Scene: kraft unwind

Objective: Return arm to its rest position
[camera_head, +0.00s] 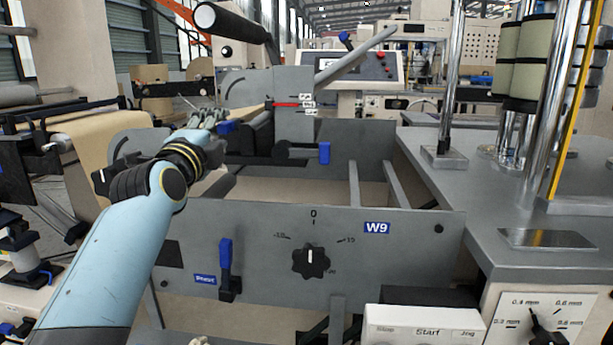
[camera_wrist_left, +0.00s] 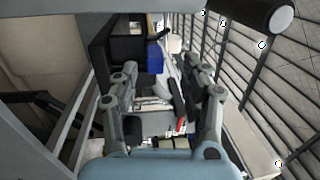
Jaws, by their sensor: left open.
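My left arm reaches in from the lower left in the head view. Its gripper (camera_head: 208,118) is over the left part of the machine, next to a blue-tipped black part (camera_head: 229,127). In the left wrist view the gripper's two fingers (camera_wrist_left: 158,92) stand apart with nothing between them. The arm's wrist hides part of the machine behind it. My right gripper does not show.
The grey front panel (camera_head: 400,230) carries a black star knob (camera_head: 311,261) and a blue lever (camera_head: 225,262). A black-handled bar (camera_head: 230,22) rises above the gripper. A grey table (camera_head: 450,190) with upright chrome posts stands at the right.

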